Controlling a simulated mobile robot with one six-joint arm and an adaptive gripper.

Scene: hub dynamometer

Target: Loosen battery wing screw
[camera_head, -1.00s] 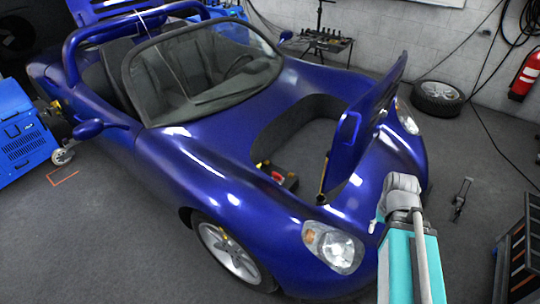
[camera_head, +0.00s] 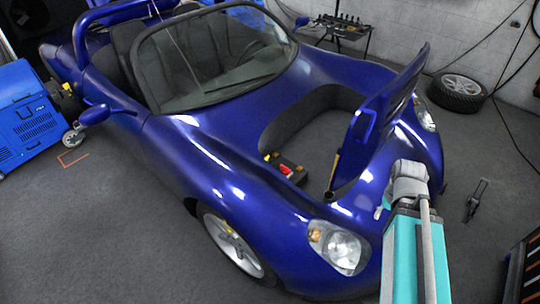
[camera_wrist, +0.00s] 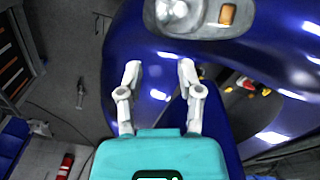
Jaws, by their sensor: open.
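The battery (camera_head: 287,168) is a dark block with red and yellow parts in the open front bay of the blue car. It also shows in the wrist view (camera_wrist: 246,84) at the right, small, beyond my gripper. The wing screw is too small to make out. My gripper (camera_wrist: 160,70) is open and empty, its two grey fingers apart over the blue bodywork near the headlight. In the head view my arm reaches up at the lower right, in front of the raised hood, and its fingers are mostly hidden.
The raised blue hood (camera_head: 378,128) stands between my arm and the bay. A headlight (camera_head: 338,246) is left of my arm. A tool cart (camera_head: 520,262) stands at the lower right. A wheel (camera_head: 458,92) and a dark tool (camera_head: 476,200) lie on the floor.

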